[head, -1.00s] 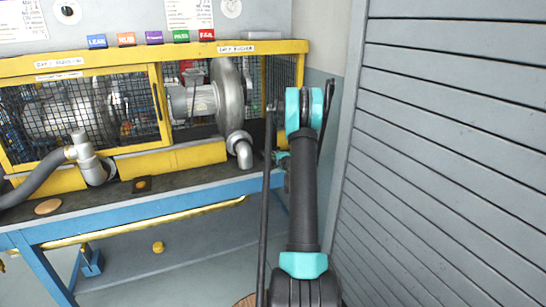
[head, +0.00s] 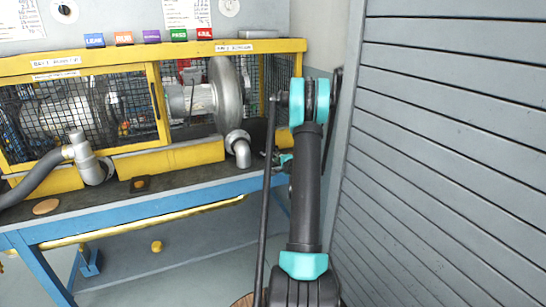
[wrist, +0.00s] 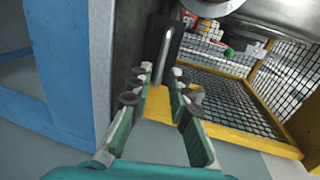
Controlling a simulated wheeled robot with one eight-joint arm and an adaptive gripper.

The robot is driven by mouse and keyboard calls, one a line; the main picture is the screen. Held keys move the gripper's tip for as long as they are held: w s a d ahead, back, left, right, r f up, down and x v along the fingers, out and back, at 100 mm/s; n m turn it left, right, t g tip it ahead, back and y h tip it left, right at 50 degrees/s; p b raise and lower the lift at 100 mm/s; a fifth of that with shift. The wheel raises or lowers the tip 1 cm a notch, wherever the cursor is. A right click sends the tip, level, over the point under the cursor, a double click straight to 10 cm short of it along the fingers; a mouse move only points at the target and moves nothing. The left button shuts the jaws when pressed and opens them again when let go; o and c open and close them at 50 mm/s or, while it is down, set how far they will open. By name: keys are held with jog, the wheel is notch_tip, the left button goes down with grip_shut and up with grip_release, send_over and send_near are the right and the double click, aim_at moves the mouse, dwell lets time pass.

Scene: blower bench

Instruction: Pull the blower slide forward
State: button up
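The silver blower (head: 226,95) stands in the right bay of the yellow caged frame, with its outlet elbow (head: 240,150) over the bench's front. In the wrist view part of its round housing (wrist: 212,6) shows at the top. A silver bar handle (wrist: 165,55) on a dark plate (wrist: 176,42) lies just beyond my fingertips. My gripper (wrist: 160,74) is open, with teal fingers apart and nothing visibly held between them. The handle lines up with the gap. I cannot tell whether the fingertips touch it. In the head view my arm mostly hides the gripper.
The blue bench (head: 130,222) carries a yellow front rail. A hose with a grey elbow (head: 90,165) sits at the left bay. The slatted grey wall (head: 450,150) stands close to my arm on the right. Mesh panels (wrist: 275,75) surround the bay.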

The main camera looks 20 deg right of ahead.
jog(key=s, duration=0.3)
jog(key=s+r, duration=0.1)
jog(key=s, duration=0.1)
jog(key=shift+s+d+r, duration=0.1)
jog(key=shift+s, duration=0.3)
jog(key=s+a+r+n+g+y, duration=0.25)
jog(key=s+a+n, duration=0.35)
jog(key=a, duration=0.4)
jog(key=s+a+r+n+g+y, duration=0.1)
jog(key=s+a+n+g, duration=0.2)
jog(key=s+a, duration=0.6)
jog(key=s+a+f+n+g+h, duration=0.2)
jog(key=s+a+n+g, duration=0.1)
jog(key=s, duration=1)
jog(key=s+a+f+n+g+h, duration=0.2)
jog(key=s+n, duration=0.3)
jog(key=s, duration=0.7)
jog(key=shift+s+a+f+n+g, duration=0.35)
jog(key=shift+a+f+g, duration=0.15)
jog(key=shift+a+g, duration=0.1)
